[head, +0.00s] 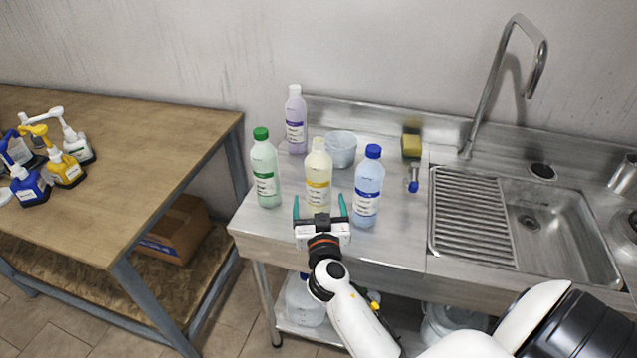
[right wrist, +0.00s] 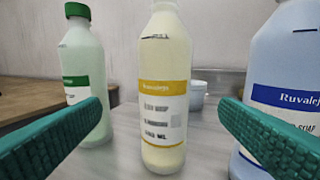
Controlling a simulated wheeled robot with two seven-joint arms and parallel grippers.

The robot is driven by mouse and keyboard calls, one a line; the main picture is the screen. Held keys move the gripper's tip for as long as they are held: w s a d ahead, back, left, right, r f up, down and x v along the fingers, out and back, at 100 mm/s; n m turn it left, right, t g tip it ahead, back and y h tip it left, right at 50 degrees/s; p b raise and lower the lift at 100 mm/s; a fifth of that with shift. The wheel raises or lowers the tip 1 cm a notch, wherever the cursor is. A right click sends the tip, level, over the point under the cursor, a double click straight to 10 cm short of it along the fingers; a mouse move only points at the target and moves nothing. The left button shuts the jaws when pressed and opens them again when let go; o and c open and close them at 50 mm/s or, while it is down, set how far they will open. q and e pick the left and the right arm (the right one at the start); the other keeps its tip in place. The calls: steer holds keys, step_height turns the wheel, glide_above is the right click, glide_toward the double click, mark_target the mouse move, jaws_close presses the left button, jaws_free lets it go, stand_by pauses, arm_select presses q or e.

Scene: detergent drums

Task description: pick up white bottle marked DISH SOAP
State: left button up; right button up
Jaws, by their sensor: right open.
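A pale cream bottle (head: 318,180) with a cream cap and a yellow-banded label stands upright on the steel counter. In the right wrist view the cream bottle (right wrist: 163,75) fills the middle; its label shows "Ruvaleja", but the smaller print is too blurred to read surely. My right gripper (head: 319,204) is open just in front of this bottle, with its green fingers spread to either side. The fingers do not touch the bottle, and nothing is held. No bottle in view has a clearly readable DISH SOAP mark. My left gripper is not in view.
A green-capped bottle (head: 266,172) stands close on the left and a blue bottle (head: 368,190) close on the right. A lilac bottle (head: 295,122) and a white tub (head: 341,149) stand behind. The sink (head: 560,232) is at right; a wooden table (head: 130,150) with pump bottles is at left.

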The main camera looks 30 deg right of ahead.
mark_target(318, 188)
steer(key=p+x, duration=0.1)
steer(key=x, duration=0.4)
steer(key=shift+w+d+p, duration=0.25)
steer(key=shift+d+p, duration=0.05)
steer(key=shift+p, duration=0.05)
steer(key=shift+w+d+r, duration=0.15)
steer(key=shift+w+r, duration=0.05)
steer(key=shift+w, duration=0.1)
steer(key=p+x, duration=0.2)
steer(key=x, duration=0.1)
steer(key=shift+w+d+f, duration=0.1)
steer(key=shift+d+f, duration=0.05)
steer(key=shift+d, duration=0.05)
steer(key=shift+w+d+f, duration=0.1)
steer(key=shift+w+d, duration=0.2)
steer(key=shift+w, duration=0.15)
steer(key=c, duration=1.1)
